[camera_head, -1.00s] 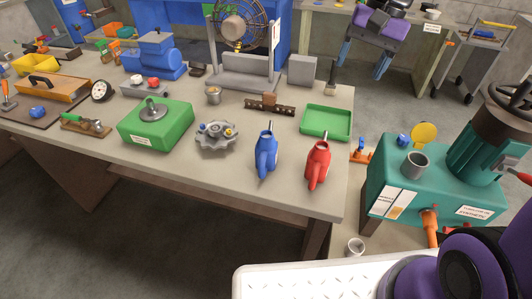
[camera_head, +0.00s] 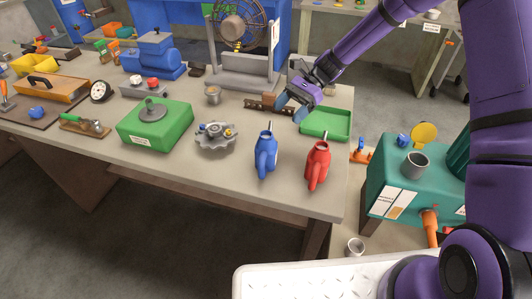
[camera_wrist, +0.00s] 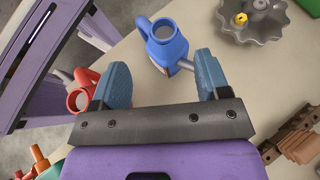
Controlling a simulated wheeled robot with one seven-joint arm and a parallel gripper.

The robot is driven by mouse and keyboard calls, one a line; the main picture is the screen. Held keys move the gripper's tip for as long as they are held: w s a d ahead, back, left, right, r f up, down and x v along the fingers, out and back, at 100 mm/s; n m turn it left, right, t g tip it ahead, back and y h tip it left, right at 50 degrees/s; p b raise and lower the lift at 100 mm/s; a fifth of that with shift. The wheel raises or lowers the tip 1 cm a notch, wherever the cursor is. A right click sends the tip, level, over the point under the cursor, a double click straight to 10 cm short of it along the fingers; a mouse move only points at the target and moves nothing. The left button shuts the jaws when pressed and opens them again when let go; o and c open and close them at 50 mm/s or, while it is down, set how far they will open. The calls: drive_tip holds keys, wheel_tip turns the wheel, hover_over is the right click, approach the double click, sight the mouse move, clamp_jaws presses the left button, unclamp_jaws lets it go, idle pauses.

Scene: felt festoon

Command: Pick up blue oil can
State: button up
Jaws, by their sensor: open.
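The blue oil can (camera_head: 265,158) stands upright near the front edge of the workbench, left of a red oil can (camera_head: 317,166). My gripper (camera_head: 293,107) is open and empty, above the bench and behind the two cans. In the wrist view the blue can (camera_wrist: 165,47) shows ahead of and between the two spread blue fingers of my gripper (camera_wrist: 165,82). It is apart from the fingers. The red can (camera_wrist: 82,92) is partly hidden behind the left finger there.
A green tray (camera_head: 326,124) lies right of my gripper. A grey scalloped dish (camera_head: 215,138) and a green box (camera_head: 155,124) stand left of the blue can. A brown notched rack (camera_head: 262,105) lies behind. The bench front (camera_head: 240,190) is bare.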

sight(270, 132)
drive_tip(key=x, duration=0.6)
drive_tip(key=shift+w+f, duration=0.35)
drive_tip(key=shift+x, duration=2.8)
drive_tip(key=shift+d+f, duration=0.1)
clamp_jaws()
wheel_tip(270, 132, up, 10)
